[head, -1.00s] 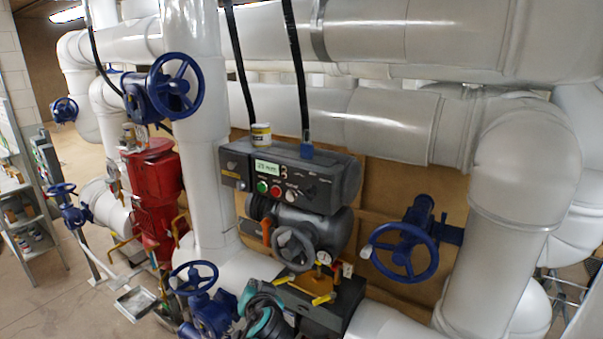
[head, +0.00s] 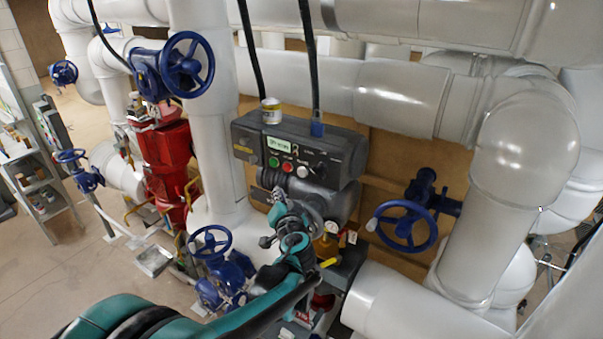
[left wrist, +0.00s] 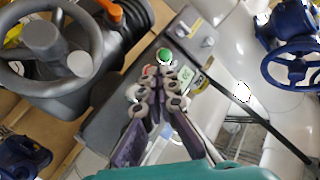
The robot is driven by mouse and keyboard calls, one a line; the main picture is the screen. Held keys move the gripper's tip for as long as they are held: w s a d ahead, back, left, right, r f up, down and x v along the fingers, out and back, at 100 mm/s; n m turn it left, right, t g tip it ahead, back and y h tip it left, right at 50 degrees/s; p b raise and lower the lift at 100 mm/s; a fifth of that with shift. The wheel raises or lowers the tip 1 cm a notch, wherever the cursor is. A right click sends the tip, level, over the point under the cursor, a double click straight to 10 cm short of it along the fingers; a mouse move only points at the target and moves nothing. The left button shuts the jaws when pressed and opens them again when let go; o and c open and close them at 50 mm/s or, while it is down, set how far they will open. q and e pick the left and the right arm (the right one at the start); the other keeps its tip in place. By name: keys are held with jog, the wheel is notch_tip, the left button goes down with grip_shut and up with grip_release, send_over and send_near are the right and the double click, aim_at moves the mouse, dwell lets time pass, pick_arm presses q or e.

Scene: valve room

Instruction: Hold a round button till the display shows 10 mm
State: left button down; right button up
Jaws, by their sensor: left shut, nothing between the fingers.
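The dark control box (head: 330,150) carries a small green-lit display (head: 279,143); its digits are too small to read surely. Below it are a green round button (head: 273,162), a red round button (head: 288,166) and a pale knob (head: 303,171). My left gripper (head: 281,194) is shut and empty, in front of and below the buttons in the head view. In the left wrist view the closed fingertips (left wrist: 164,76) point towards the green button (left wrist: 165,57), with the display (left wrist: 186,75) to the right. The red button (left wrist: 150,70) is partly hidden by the fingers. I cannot see contact with a button.
A small yellow-and-white can (head: 271,111) stands on the box. Blue handwheels (head: 404,226) and (head: 187,65) sit right and left among thick white pipes (head: 510,200). A grey handwheel (left wrist: 42,42) lies close to the box.

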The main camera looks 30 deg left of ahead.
aim_at(302, 172)
pick_arm(q)
jog(key=shift+w+d+b, duration=0.2)
jog(key=shift+w+b, duration=0.05)
jog(key=shift+w, duration=1.95)
jog(key=shift+w+d+b, duration=0.15)
jog(key=shift+w+b, duration=0.1)
jog(key=shift+w, duration=1.95)
jog(key=shift+w, duration=0.4)
